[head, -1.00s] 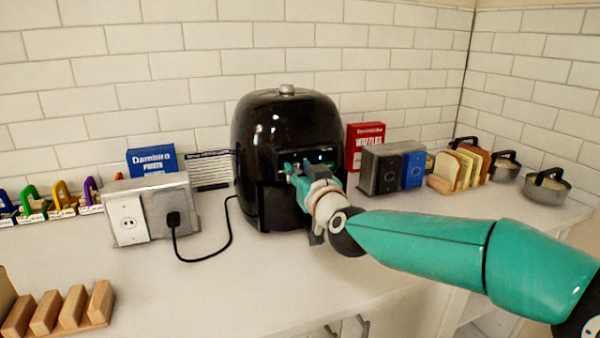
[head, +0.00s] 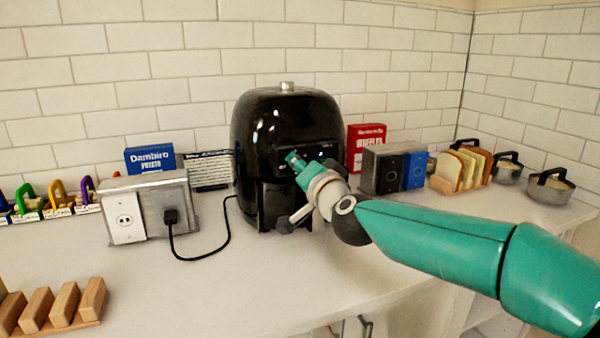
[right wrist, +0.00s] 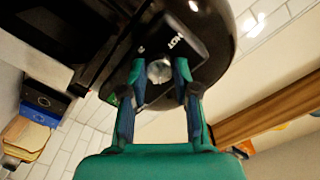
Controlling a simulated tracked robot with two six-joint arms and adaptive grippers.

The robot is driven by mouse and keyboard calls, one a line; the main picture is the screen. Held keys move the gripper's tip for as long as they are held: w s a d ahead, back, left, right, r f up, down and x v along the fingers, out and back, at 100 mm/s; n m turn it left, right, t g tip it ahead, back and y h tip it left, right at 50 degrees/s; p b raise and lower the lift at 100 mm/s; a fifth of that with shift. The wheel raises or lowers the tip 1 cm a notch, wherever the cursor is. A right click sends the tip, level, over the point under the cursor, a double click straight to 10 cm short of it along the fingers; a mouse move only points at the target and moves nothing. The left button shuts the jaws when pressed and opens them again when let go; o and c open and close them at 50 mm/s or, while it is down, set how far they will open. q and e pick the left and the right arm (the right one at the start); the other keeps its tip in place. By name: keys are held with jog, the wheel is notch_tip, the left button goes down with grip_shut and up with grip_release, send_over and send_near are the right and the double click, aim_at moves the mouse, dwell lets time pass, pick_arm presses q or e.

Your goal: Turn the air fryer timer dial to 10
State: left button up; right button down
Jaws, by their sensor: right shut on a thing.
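The black air fryer (head: 283,110) stands upright on the counter against the tiled wall. My right gripper (head: 294,160) is at its front panel, and hides part of it. In the right wrist view, the two fingers of my right gripper (right wrist: 160,80) are shut on the round silver timer dial (right wrist: 159,70), one on each side. White lettering (right wrist: 178,45) shows on the panel above the dial. The setting of the dial cannot be read. In the head view the dial is hidden by the gripper. My left gripper is not in view.
A grey outlet box (head: 160,205) with a plugged-in black cord (head: 205,254) stands left of the fryer. A red box (head: 365,145), another metal box (head: 385,160), a bread rack (head: 440,186) and pots (head: 549,190) stand right.

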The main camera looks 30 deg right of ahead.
jog(key=shift+f+m+b, duration=0.15)
jog(key=shift+m+b, duration=0.15)
jog(key=shift+m, duration=0.9)
jog(key=c, duration=0.9)
grip_release()
jog(key=shift+d, duration=0.1)
jog(key=shift+o, duration=0.2)
jog(key=v, duration=1.2)
